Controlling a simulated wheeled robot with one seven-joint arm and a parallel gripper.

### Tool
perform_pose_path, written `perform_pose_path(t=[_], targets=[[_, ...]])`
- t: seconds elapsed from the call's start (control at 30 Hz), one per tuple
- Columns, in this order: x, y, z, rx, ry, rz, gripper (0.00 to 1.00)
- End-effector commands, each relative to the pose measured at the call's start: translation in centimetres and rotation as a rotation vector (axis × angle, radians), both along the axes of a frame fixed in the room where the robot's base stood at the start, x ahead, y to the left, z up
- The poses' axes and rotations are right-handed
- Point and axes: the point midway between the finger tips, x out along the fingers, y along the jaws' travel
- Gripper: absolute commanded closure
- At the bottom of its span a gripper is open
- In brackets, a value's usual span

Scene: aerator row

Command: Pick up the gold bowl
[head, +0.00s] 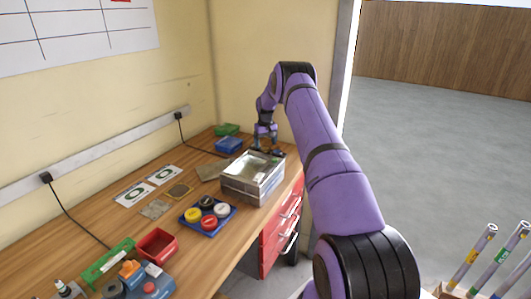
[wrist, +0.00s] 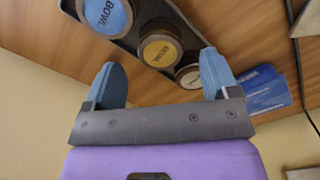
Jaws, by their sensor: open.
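The gold bowl (wrist: 160,49) shows in the wrist view as a round piece with a yellow-gold, lettered face. It sits in a dark holder (wrist: 130,43) between a blue round piece marked BOWL (wrist: 106,15) and a pale one (wrist: 190,76). My gripper (wrist: 160,62) is open and empty. In the picture, its two blue fingertips lie to either side of the gold bowl, and the gap in depth is hard to judge. In the head view my gripper (head: 265,140) is over the far end of the bench, where the gold bowl cannot be made out.
A clear-topped box (head: 253,178) stands on the wooden bench in front of my gripper. Blue (head: 229,145) and green (head: 227,129) packs lie to its left. A blue tray of coloured round pieces (head: 207,212) and a red bin (head: 156,245) are nearer. Walls close off the back.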

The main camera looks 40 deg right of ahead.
Motion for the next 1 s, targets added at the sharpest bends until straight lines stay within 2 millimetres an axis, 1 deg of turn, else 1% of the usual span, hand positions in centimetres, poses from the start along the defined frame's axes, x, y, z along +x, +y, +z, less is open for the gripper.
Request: perform_pose_path(t=[0.03,0.1,0.2,0.43,0.47,0.5,0.57,0.6,0.67,0.7,0.9,1.0], targets=[[-0.2,0.1,-0.9,0.002,0.004,0.0,0.19],[-0.2,0.1,-1.9,0.002,0.003,0.0,0.19],[-0.1,0.1,-2.8,0.0,0.001,0.0,0.19],[-0.1,0.1,-3.0,0.0,0.001,0.0,0.19],[-0.1,0.1,-3.0,0.0,0.001,0.0,0.26],[-0.1,0.1,-3.0,0.0,0.001,0.0,0.35],[-0.1,0.1,-2.9,0.0,0.0,0.0,0.49],[-0.1,0.1,-2.9,0.0,0.0,0.0,0.58],[-0.1,0.1,-2.9,0.0,0.0,0.0,0.72],[-0.1,0.1,-2.9,0.0,0.0,0.0,0.74],[-0.1,0.1,-2.9,0.0,0.0,0.0,0.74],[-0.1,0.1,-2.4,0.0,-0.001,0.0,0.74]])
